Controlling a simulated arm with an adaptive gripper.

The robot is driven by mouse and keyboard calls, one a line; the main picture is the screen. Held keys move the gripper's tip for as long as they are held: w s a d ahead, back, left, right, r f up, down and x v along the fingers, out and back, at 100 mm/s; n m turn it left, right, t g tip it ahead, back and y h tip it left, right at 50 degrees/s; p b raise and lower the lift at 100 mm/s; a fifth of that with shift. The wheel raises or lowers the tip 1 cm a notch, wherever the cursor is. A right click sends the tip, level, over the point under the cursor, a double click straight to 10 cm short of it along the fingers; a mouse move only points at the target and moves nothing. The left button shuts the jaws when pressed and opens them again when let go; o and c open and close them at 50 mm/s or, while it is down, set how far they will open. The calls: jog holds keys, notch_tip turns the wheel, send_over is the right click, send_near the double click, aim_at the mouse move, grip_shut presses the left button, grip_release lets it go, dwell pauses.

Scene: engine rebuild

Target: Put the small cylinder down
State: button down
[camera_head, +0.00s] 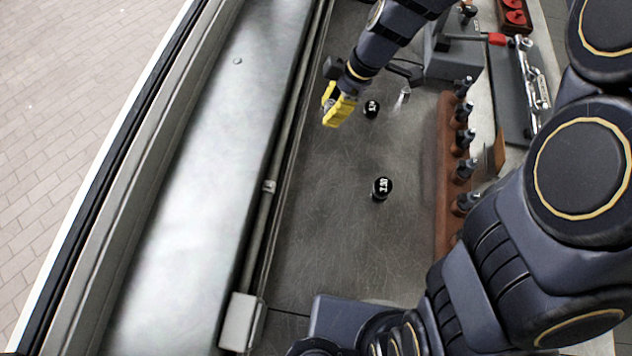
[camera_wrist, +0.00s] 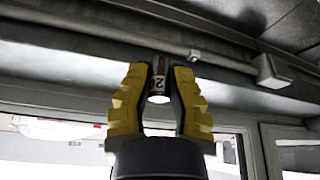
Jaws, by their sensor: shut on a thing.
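My gripper (camera_head: 334,106) has yellow fingers and is over the far left part of the dark work surface (camera_head: 335,215), near the rail. In the wrist view my gripper (camera_wrist: 160,72) is shut on a small cylinder (camera_wrist: 159,84), dark with a pale printed label and a bright end. The fingers mostly hide the held cylinder in the head view. Two more small black cylinders with white markings stand on the surface: one (camera_head: 371,109) just right of my gripper, the other (camera_head: 381,188) nearer the middle.
A reddish-brown rack (camera_head: 447,170) with several dark pegs runs along the right. A grey device (camera_head: 452,62) stands at the far right, beside a tray with metal tools (camera_head: 532,75). A ledge (camera_head: 215,150) and rail border the left. The surface's near middle is clear.

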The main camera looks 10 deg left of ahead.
jog(key=s+a+n, duration=0.1)
jog(key=s+a, duration=0.1)
jog(key=s, duration=0.1)
send_over(312, 186)
jog(key=f, duration=1.1)
jog(key=d+f, duration=0.1)
jog(key=f, duration=0.4)
jog(key=shift+w+f, duration=0.15)
jog(key=shift+f, duration=2.15)
jog(key=shift+f, duration=0.1)
jog(key=c, duration=1.2)
grip_release()
jog(key=shift+o, duration=0.3)
jog(key=v, duration=1.2)
jog(key=shift+w, duration=0.2)
